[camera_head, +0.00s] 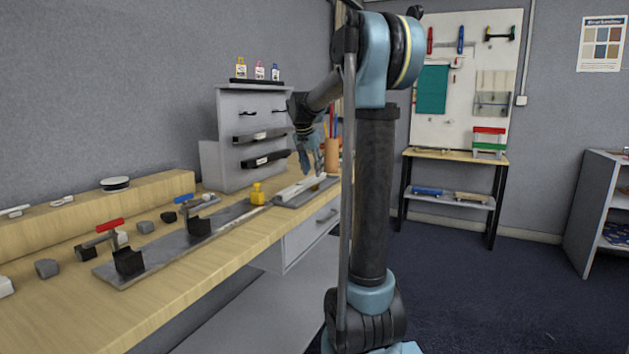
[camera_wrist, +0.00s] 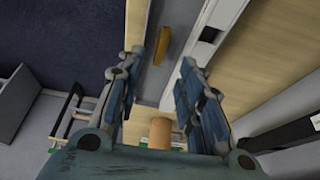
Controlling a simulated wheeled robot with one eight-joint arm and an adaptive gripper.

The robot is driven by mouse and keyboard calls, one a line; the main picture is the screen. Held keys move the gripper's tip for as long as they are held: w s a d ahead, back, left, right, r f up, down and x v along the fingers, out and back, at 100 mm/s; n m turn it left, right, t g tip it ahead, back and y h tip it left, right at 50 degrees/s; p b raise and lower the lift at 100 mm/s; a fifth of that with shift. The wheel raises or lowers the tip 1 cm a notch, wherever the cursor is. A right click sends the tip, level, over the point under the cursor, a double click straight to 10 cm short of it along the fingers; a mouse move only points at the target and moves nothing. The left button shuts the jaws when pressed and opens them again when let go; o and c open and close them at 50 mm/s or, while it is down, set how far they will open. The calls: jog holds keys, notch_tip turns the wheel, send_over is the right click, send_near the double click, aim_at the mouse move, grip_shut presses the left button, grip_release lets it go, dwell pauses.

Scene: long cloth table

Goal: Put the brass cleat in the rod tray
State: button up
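The brass cleat (camera_wrist: 162,46) appears in the wrist view as a small brass-coloured bar. It lies along a long grey surface (camera_wrist: 152,82), which looks like the rod tray; the tray also shows in the head view (camera_head: 313,194). My gripper (camera_wrist: 161,63) is open over this surface, one finger on each side, with the cleat beyond and between the fingertips. I see no finger touching the cleat. In the head view, my gripper (camera_head: 317,168) points down over the tray's far part, and the cleat cannot be made out there.
A white bar (camera_wrist: 206,38) runs alongside the grey surface. A wooden cup (camera_head: 332,154) stands close beyond my gripper. A grey drawer cabinet (camera_head: 243,125) stands behind the tray.

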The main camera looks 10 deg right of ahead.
jog(key=v, duration=0.7)
jog(key=s+d+f+n, duration=0.1)
jog(key=s+f, duration=0.2)
jog(key=s, duration=0.4)
jog(key=s+d+f+n+g+y, duration=0.1)
jog(key=s+f, duration=0.3)
jog(key=s, duration=0.3)
jog(key=s+d+f+n, duration=0.1)
jog(key=s+f, duration=0.2)
jog(key=s, duration=0.4)
jog(key=s+f+n+y, duration=0.1)
jog(key=s+f+n, duration=0.3)
jog(key=s+f, duration=1.5)
jog(key=shift+s+g+y, duration=0.15)
jog(key=shift+g+y, duration=0.15)
jog(key=shift+y, duration=0.1)
